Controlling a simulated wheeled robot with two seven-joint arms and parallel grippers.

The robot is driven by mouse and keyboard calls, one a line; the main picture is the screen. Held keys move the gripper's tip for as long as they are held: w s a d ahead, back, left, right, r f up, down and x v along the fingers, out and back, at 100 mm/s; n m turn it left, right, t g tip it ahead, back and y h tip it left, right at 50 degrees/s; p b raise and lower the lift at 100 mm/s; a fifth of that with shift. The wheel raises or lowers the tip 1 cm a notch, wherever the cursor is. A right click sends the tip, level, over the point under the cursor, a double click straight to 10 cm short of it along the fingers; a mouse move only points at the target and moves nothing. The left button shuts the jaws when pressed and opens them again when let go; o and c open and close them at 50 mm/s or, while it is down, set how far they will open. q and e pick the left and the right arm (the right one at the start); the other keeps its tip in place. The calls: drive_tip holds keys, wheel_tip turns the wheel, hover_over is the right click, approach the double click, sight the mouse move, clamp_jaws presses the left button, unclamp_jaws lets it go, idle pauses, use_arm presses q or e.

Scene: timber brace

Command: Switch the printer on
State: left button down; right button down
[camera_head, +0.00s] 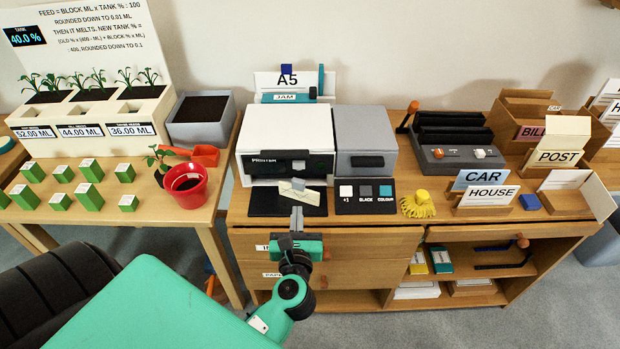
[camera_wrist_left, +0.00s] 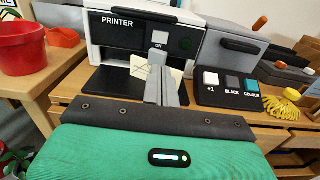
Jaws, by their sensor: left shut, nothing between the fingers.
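The white printer (camera_head: 287,130) stands on the wooden desk with a dark front panel; it also shows in the left wrist view (camera_wrist_left: 118,42). On that panel is a light grey button (camera_wrist_left: 159,37) with an ON label below it. A dark green round spot (camera_wrist_left: 187,43), perhaps a lamp, is to its right and looks unlit. My left gripper (camera_head: 297,212) is shut and empty, in front of the printer. In the left wrist view its fingertips (camera_wrist_left: 159,60) appear just below the ON label; I cannot tell if they touch the panel. My right gripper is not in view.
A cream card (camera_wrist_left: 178,74) lies on the printer's black tray (camera_head: 262,202), behind my fingers. A key pad (camera_head: 364,196) marked +1, BLACK and COLOUR and a yellow tassel (camera_head: 418,205) are to the right. A red pot (camera_head: 186,186) stands on the left table.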

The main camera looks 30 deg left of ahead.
sight(298, 166)
use_arm(q)
drive_tip(key=shift+r, duration=0.1)
drive_tip(key=shift+w, duration=0.1)
